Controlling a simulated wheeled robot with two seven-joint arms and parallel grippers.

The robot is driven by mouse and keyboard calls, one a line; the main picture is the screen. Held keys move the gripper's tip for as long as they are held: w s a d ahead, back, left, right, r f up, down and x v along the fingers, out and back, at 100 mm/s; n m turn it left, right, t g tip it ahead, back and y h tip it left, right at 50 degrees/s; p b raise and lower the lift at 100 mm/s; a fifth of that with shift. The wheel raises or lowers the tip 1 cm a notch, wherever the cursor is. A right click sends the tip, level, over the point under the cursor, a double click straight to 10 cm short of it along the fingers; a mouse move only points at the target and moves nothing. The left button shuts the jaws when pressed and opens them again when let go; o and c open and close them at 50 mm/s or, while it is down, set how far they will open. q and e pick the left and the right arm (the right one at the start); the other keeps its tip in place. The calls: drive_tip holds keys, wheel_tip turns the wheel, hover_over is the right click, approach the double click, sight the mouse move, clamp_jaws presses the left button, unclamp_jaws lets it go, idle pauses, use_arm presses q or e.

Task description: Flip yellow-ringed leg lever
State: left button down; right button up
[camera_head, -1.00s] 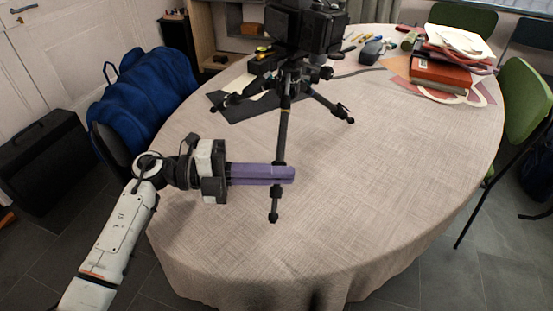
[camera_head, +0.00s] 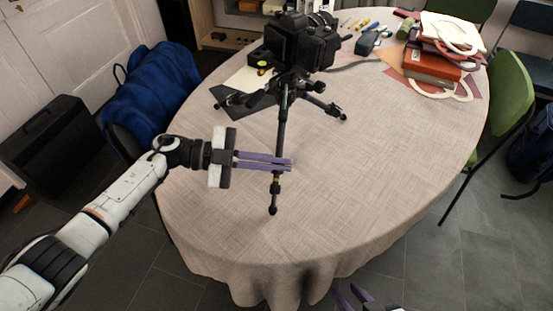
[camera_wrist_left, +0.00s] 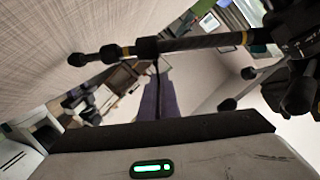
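A black tripod with a camera (camera_head: 300,42) stands on the table. Its near leg (camera_head: 281,128) reaches toward me, with a small yellow ring (camera_head: 275,179) low on it. In the left wrist view the leg (camera_wrist_left: 195,43) crosses near the top and shows yellow rings beside dark clamps. My left gripper (camera_head: 290,164) crosses the leg just above the low ring; its purple fingers (camera_wrist_left: 158,100) lie side by side, close together. I cannot tell whether they touch the leg or lever. My right gripper (camera_head: 354,293) is at the bottom edge, fingertips apart, partly cut off.
The table (camera_head: 370,185) is clear right of the leg. Red books and papers (camera_head: 434,68) lie at the back right. A dark mat (camera_head: 248,104) lies under the tripod's left side. A blue bag (camera_head: 155,90) and green chair (camera_head: 512,95) stand beside the table.

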use_arm(q)
drive_tip(key=shift+w+d+r+n+p, duration=0.1)
drive_tip(key=shift+w+r+n+p, duration=0.3)
drive_tip(key=shift+n, duration=0.4)
drive_tip(key=c, duration=2.5)
unclamp_jaws()
drive_tip(key=shift+o, duration=1.1)
drive_tip(key=shift+a, duration=0.5)
drive_tip(key=a+r+b, duration=0.1)
drive_tip(key=a, duration=0.8)
drive_tip(key=shift+r+b, duration=0.35)
